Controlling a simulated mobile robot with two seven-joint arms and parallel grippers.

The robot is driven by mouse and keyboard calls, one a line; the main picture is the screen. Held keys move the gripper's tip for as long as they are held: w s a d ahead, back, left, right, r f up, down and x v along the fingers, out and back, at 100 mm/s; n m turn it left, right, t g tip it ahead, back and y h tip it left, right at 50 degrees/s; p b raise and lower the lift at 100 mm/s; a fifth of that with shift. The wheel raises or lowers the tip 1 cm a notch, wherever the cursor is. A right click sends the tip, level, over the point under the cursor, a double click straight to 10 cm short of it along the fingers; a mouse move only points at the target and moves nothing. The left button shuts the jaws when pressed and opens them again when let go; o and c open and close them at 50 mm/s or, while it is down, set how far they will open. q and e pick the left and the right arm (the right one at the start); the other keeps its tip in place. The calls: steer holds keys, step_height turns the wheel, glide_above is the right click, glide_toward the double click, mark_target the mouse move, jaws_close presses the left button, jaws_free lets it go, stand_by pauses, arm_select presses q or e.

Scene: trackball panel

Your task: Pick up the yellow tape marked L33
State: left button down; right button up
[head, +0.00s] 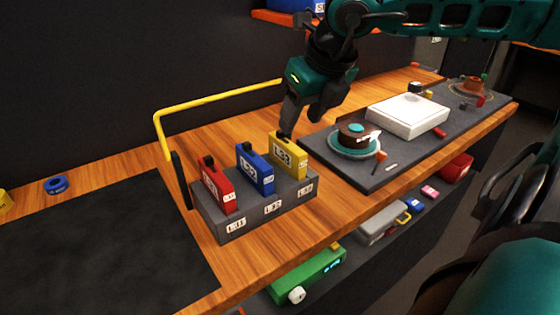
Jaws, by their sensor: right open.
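The yellow tape marked L33 (289,157) stands upright in the right slot of a dark grey rack (240,217) on the wooden bench. A blue tape marked L32 (254,170) stands in the middle slot and a red tape (216,187) in the left slot. My right gripper (299,118) points down just above and behind the yellow tape. It is open, and its fingertips are close to the black knob on the tape's top. Whether they touch it I cannot tell. My left gripper is not in view.
A yellow rail (215,101) rises behind the rack. A dark panel with a round trackball unit (356,137) and a white box (407,117) lies to the right. A dark mat (100,245) covers the left. Bare wood (285,232) lies in front of the rack.

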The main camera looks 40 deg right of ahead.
mark_target(288, 144)
steer(key=shift+x, duration=5.1)
steer(key=shift+a, duration=0.15)
steer(key=shift+c, duration=0.4)
jaws_close()
